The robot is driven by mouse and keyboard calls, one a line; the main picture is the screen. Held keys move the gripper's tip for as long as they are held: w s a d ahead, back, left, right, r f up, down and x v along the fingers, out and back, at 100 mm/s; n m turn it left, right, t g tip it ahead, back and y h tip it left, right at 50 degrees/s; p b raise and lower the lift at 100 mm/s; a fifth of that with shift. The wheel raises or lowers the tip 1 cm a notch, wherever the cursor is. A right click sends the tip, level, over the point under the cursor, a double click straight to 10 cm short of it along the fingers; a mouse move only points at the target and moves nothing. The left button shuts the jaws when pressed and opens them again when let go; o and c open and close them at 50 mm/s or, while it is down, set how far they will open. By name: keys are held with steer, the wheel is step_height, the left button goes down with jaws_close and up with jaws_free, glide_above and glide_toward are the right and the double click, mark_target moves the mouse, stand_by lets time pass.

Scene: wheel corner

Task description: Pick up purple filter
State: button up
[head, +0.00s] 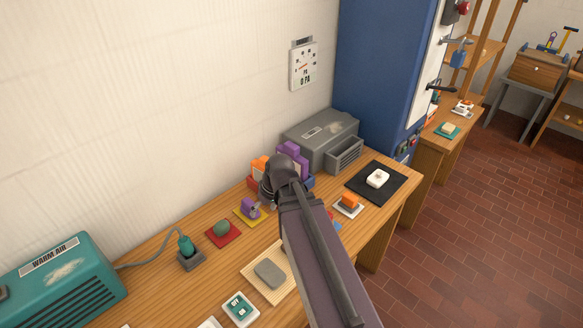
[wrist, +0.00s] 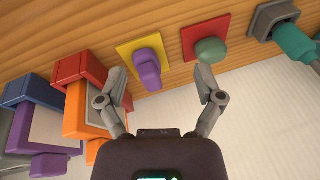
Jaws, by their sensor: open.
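A small purple piece (wrist: 148,68), which looks like the filter, sits on a yellow square mat (wrist: 126,50) in the wrist view. In the head view the purple piece (head: 250,210) is on the bench, left of my arm's end. My gripper (wrist: 163,78) is open and empty. In the wrist view the purple piece appears between the fingers, nearer the left one, and no finger visibly touches it. A larger purple box-like thing (head: 292,156) stands farther back among coloured bins. My arm hides part of that group in the head view.
A green rounded object (wrist: 210,50) on a red mat (wrist: 188,44) lies beside the yellow mat. An orange bin (wrist: 84,112) stands close to my left finger in the wrist view. A grey machine (head: 322,135) stands at the back by the wall.

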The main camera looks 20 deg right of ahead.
steer(key=w+d+n+t+y+b, duration=0.1)
steer(key=w+d+t+y, duration=0.15)
steer(key=w+d, duration=0.2)
steer(key=n+t+b, duration=0.1)
steer(key=t+b, duration=0.1)
steer(key=t, duration=0.6)
glide_toward(298, 150)
steer(key=shift+s+a+r+h, duration=0.15)
steer(key=shift+s+r+h, duration=0.1)
steer(key=shift+s+h, duration=0.15)
steer(key=shift+f, duration=0.1)
steer(key=b+x, duration=0.3)
steer(key=x, duration=0.4)
steer(key=shift+x, duration=0.8)
